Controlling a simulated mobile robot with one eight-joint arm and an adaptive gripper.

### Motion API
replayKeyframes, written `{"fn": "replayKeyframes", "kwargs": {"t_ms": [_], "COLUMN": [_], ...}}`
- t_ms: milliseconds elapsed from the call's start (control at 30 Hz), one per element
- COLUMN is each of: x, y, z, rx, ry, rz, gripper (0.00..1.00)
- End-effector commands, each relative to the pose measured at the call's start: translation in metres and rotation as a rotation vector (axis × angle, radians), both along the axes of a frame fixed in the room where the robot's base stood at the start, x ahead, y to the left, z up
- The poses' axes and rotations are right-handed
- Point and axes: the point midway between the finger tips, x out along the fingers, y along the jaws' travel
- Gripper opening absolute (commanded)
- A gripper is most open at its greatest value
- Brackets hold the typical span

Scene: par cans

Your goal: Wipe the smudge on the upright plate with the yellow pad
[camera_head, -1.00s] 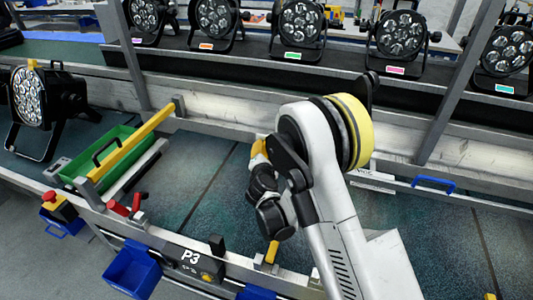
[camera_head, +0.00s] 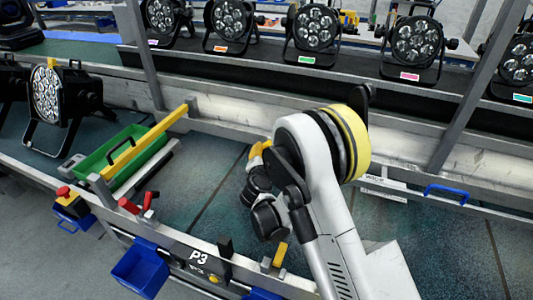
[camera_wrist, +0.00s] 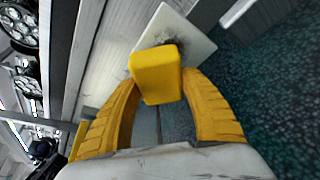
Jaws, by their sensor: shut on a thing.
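In the wrist view my gripper (camera_wrist: 160,95) is shut on the yellow pad (camera_wrist: 156,73), which sits between its two yellow fingers. Beyond the pad is the pale upright plate (camera_wrist: 201,45), with a dark grey smudge (camera_wrist: 181,44) on it partly hidden by the pad. The pad overlaps the plate in this view; I cannot tell whether they touch. In the head view my gripper (camera_head: 258,152) is mostly hidden behind my arm, and only a bit of yellow shows. The plate and smudge are hidden there.
A green tray (camera_head: 92,164) and a yellow bar (camera_head: 146,143) lie to the left. A metal rail (camera_head: 215,122) runs behind my arm, with a blue handle (camera_head: 447,189) at right. Several par cans (camera_head: 316,27) stand at the back. The dark bench top (camera_head: 205,170) left of my arm is clear.

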Motion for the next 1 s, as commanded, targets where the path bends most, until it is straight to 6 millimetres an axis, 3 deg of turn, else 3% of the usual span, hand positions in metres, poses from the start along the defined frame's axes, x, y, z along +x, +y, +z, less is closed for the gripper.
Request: {"fn": "replayKeyframes", "kwargs": {"t_ms": [433, 1000], "x": [-0.045, -0.057], "y": [0.017, 0.022], "z": [0.0, 0.0], "rx": [0.001, 0.001], "ry": [0.0, -0.001], "rz": [0.003, 0.002], "gripper": [0.28, 0.28]}}
